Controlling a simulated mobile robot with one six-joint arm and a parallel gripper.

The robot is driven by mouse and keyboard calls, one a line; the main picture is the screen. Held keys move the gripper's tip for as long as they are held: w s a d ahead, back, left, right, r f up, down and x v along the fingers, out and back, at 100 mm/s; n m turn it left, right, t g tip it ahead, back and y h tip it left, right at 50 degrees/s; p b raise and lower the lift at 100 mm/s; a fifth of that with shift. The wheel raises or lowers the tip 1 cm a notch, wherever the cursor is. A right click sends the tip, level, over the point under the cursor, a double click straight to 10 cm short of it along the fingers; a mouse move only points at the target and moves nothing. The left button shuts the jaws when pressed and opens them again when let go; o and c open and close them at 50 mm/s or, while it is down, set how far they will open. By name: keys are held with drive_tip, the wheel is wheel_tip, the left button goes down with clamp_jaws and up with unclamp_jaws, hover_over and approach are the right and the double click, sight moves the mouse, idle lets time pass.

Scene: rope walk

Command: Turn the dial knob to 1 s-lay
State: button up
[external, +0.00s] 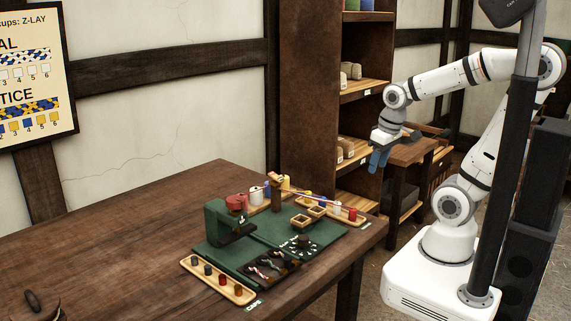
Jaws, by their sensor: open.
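A small dark dial knob (304,240) sits on a dark base with white marks around it, near the front right of the green board (262,236) on the wooden table. Its marks are too small to read, so I cannot tell its setting. My gripper (378,160) is open and empty, with blue fingers pointing down. It hangs in front of the shelf, to the right of and above the knob, well apart from it.
A green bracket (224,224) stands left of the knob. Small wooden frames (308,216) and spools (333,207) lie behind it. A dark tray (268,269) and a cap tray (217,279) lie in front. The table's left side (120,240) is mostly clear.

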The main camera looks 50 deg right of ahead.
drive_tip(key=shift+o, duration=0.4)
drive_tip(key=shift+m+g+y, duration=0.6)
drive_tip(key=shift+m, duration=0.2)
drive_tip(key=w+a+p, duration=0.1)
drive_tip(key=w+a, duration=0.1)
drive_tip(key=w+a+p, duration=0.1)
drive_tip(key=a, duration=0.1)
drive_tip(key=shift+w+a+r+p, duration=0.2)
drive_tip(key=shift+w+a+p, duration=0.1)
drive_tip(key=shift+w, duration=0.1)
drive_tip(key=m+g+y+p, duration=0.2)
drive_tip(key=m+g+p, duration=0.2)
drive_tip(key=m+p, duration=0.3)
approach(303, 237)
drive_tip(key=x, duration=0.8)
drive_tip(key=shift+s+a+f, duration=0.1)
drive_tip(key=shift+s+f, duration=0.1)
drive_tip(key=shift+f, duration=0.1)
drive_tip(key=shift+c, duration=0.5)
drive_tip(key=c, duration=0.9)
